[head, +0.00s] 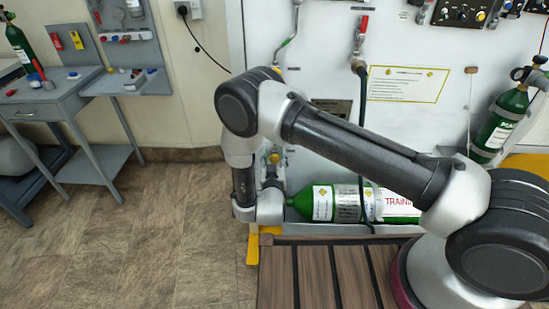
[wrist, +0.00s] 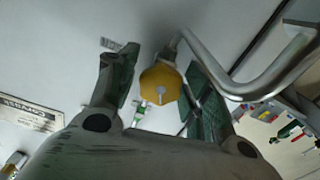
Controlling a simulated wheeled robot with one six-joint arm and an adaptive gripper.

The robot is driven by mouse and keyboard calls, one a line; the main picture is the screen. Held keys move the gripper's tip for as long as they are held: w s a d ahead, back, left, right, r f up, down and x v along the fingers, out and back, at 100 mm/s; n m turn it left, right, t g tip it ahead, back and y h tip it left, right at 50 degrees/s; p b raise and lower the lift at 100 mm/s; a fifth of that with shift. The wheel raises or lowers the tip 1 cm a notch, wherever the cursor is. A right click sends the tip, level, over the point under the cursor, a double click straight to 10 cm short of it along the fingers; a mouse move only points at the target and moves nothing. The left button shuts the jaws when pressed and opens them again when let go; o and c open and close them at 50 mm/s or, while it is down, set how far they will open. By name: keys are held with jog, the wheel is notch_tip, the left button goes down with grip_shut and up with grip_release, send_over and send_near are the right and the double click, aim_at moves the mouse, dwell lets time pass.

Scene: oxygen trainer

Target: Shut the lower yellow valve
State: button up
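A yellow valve knob (wrist: 161,84) with a pale centre screw is in the middle of the wrist view, beside a bent metal pipe (wrist: 255,85). My gripper (wrist: 163,62) is open, with one finger on each side of the knob; whether either finger touches it I cannot tell. In the head view a yellow knob (head: 274,158) shows low on the white panel, right beside my gripper, which is mostly hidden by my arm there. A bit of yellow (head: 276,69) higher up, partly behind my arm, may be another valve.
A green cylinder (head: 322,203) lies at the panel's foot, with a black hose (head: 361,150) hanging over it. A wooden slatted deck (head: 310,275) is in front. Another green cylinder (head: 502,122) hangs at right. A grey workbench (head: 55,100) stands at left; the floor between is clear.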

jog(key=c, duration=0.7)
jog(key=m, duration=0.4)
jog(key=shift+m, duration=0.4)
jog(key=o, duration=1.1)
jog(key=shift+c, duration=0.2)
jog(key=s, duration=0.7)
jog(key=shift+s, duration=0.25)
jog(key=shift+a, duration=0.1)
